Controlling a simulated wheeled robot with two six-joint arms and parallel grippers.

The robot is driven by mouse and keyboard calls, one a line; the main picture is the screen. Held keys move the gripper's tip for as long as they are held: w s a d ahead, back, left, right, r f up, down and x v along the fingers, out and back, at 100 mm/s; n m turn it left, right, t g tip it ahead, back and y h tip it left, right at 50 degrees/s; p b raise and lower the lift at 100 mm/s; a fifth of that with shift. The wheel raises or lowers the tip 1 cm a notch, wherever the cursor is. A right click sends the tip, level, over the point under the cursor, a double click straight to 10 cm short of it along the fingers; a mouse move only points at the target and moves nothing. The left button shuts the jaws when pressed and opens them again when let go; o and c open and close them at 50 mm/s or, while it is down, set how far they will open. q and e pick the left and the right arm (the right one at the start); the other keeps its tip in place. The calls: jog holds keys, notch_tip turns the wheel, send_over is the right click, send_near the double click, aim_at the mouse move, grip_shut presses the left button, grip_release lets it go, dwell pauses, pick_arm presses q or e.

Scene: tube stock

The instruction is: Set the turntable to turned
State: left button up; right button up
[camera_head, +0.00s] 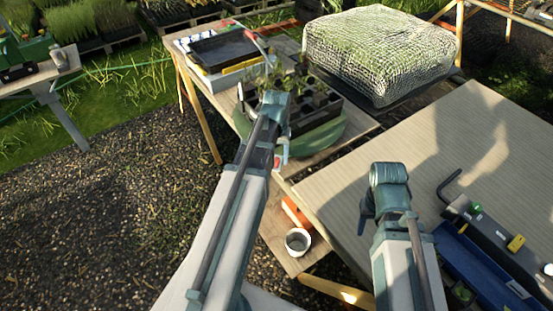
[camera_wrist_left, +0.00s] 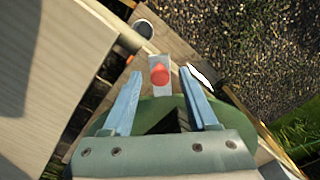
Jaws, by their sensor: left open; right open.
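The turntable (camera_head: 332,138) is a green disc on the wooden bench, under a dark cell tray (camera_head: 318,112) with seedlings. In the left wrist view, part of the green disc (camera_wrist_left: 165,107) shows behind my fingers. A red knob (camera_wrist_left: 160,74) on a pale plate (camera_wrist_left: 158,90) appears between and just past my fingertips; contact is not visible. My left gripper (camera_wrist_left: 161,82) is open, with blue fingers on either side of the knob in the picture. In the head view its arm hides part of the disc. My right gripper (camera_head: 364,212) is open over the right table's near-left edge, apart from the turntable.
A netted bale (camera_head: 380,50) stands behind the turntable. A black tray (camera_head: 222,50) lies at the back left. A metal cup (camera_head: 297,241) and an orange block (camera_head: 296,213) sit at the bench's near end. Tools and a blue tray (camera_head: 480,268) are right; much of the right table (camera_head: 420,150) is clear.

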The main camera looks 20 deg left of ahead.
pick_arm(q)
grip_shut()
dwell(1.4)
